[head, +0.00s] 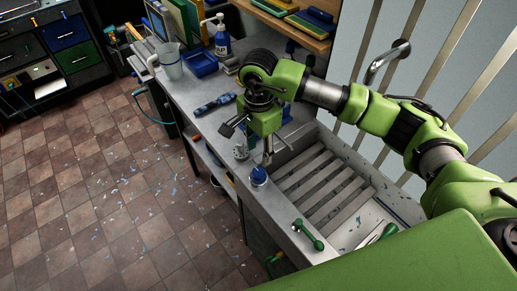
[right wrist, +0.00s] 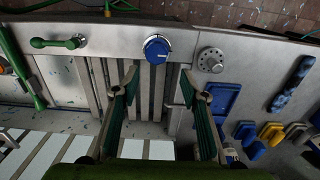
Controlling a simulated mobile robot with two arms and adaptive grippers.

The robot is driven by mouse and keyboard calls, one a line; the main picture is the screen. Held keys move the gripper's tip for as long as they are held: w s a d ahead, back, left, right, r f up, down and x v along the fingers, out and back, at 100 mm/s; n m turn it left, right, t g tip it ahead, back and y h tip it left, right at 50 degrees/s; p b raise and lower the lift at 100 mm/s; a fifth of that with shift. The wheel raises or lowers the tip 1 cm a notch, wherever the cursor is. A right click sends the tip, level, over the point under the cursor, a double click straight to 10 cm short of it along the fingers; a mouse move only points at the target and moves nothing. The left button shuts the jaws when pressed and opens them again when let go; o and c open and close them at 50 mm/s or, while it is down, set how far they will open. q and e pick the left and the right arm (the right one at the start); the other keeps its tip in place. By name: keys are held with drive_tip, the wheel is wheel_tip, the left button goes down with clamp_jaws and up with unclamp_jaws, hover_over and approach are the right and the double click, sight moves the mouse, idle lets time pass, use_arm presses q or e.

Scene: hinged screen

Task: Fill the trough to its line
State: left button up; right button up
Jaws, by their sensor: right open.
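The trough (head: 345,232) is a grey basin with several slats (head: 318,183) across part of it. A thin dark line shows on its inner far wall; I cannot make out water. A blue knob (head: 258,176) sits on the trough's near rim and also shows in the right wrist view (right wrist: 157,47). A green lever handle (head: 308,235) is on the same rim. A metal spout (head: 388,60) projects from the wall behind. My right gripper (head: 250,142) is open and empty, above the rim close to the blue knob, apart from it. My left gripper is out of view.
A round metal dial (right wrist: 211,60) stands beside the blue knob. The tiled floor (head: 110,200) is littered with scraps.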

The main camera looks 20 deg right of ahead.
sight(259, 171)
drive_tip(key=shift+s+a+f+b, duration=0.25)
drive_tip(key=shift+s+f+b, duration=0.25)
drive_tip(key=shift+s+f, duration=0.35)
wheel_tip(259, 171, down, 3)
drive_tip(key=shift+w+r+b, duration=0.1)
drive_tip(key=shift+b, duration=0.45)
drive_tip(key=f, duration=0.2)
drive_tip(key=f+b, duration=0.1)
drive_tip(key=f, duration=0.1)
drive_tip(key=shift+w, duration=0.3)
drive_tip(key=shift+r, duration=0.25)
drive_tip(key=c, duration=0.5)
drive_tip(key=shift+r, duration=0.1)
drive_tip(key=shift+c, duration=0.6)
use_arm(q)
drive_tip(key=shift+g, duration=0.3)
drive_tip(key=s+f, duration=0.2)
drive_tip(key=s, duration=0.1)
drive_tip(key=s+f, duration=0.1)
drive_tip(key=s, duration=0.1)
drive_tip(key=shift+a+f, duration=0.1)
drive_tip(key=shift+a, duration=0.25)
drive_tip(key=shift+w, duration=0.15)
use_arm(e)
drive_tip(key=shift+w, duration=0.1)
